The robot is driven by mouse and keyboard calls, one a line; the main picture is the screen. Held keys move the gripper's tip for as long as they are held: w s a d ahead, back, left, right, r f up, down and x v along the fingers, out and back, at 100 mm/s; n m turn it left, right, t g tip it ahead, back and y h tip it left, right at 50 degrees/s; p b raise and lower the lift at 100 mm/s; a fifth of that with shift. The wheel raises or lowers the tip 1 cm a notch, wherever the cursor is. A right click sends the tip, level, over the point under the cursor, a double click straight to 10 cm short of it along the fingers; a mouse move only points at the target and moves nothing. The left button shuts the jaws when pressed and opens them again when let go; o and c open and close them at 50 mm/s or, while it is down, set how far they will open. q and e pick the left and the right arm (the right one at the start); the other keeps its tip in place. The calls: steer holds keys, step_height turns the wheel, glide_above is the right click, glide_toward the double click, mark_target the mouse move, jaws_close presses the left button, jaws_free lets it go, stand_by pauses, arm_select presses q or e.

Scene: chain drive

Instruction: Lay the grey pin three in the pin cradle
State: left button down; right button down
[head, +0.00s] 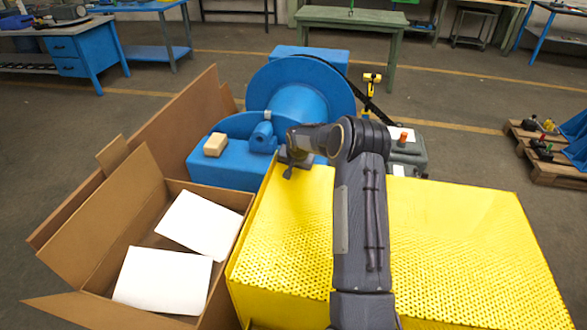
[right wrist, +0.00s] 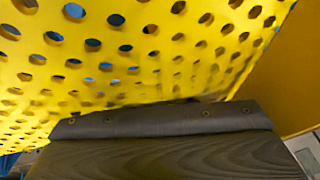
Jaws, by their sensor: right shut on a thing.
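My right gripper (head: 293,160) is at the far left corner of the yellow perforated guard. It is shut on a small dark grey piece (head: 288,173) that juts below the jaws, which appears to be the grey pin; its number cannot be read. I cannot tell whether the piece touches the guard. In the right wrist view the guard (right wrist: 150,50) fills the upper part close behind the dark gripper body, and the pin is hidden. I cannot make out the pin cradle for certain. My left gripper is not in view.
A blue machine with a large drum (head: 300,90) stands behind the guard. A tan block (head: 215,144) sits on its blue base. An open cardboard box (head: 120,205) with white sheets (head: 198,224) lies at left. A grey case (head: 408,155) with an orange-topped item stands behind my arm.

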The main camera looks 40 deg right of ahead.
steer(key=shift+f, duration=0.1)
stand_by(0.3)
steer(key=c, duration=1.1)
jaws_free()
steer(key=shift+c, duration=0.2)
steer(key=shift+o, duration=0.2)
steer(key=shift+f, duration=0.15)
